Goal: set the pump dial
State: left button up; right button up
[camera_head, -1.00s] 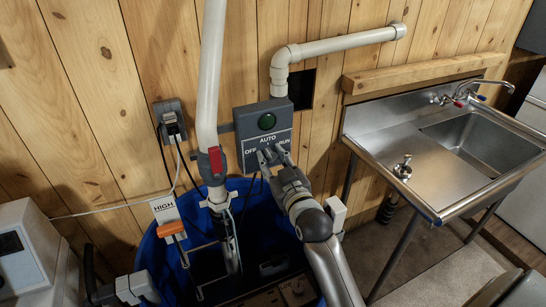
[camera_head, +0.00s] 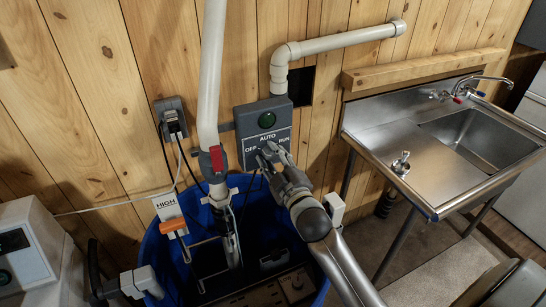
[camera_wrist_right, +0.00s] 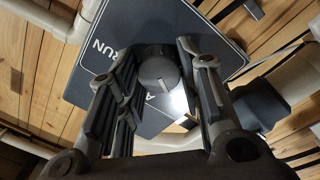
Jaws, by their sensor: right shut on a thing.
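The grey pump control box (camera_head: 246,124) is on the plank wall, with a green lamp (camera_head: 267,119) above the labels OFF, AUTO and RUN. My right gripper (camera_head: 263,160) is at the lower part of its face and hides the dial in the head view. In the right wrist view the round dark dial (camera_wrist_right: 158,68) with a pale line on it sits between the two fingers of my right gripper (camera_wrist_right: 160,80), which is shut on it. Which label the line points to is hard to tell.
A white vertical pipe (camera_head: 211,75) with a red-handled valve (camera_head: 216,158) stands just left of the box. Below is a blue basin (camera_head: 152,250) with an orange float (camera_head: 174,228). A steel sink (camera_head: 388,140) stands to the right.

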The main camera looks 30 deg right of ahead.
jog(key=shift+r, duration=0.1)
dwell(0.3)
jog(key=o, duration=1)
jog(key=shift+o, duration=0.2)
jog(key=s+a, duration=0.1)
jog(key=s, duration=1.1)
jog(key=shift+f, duration=0.35)
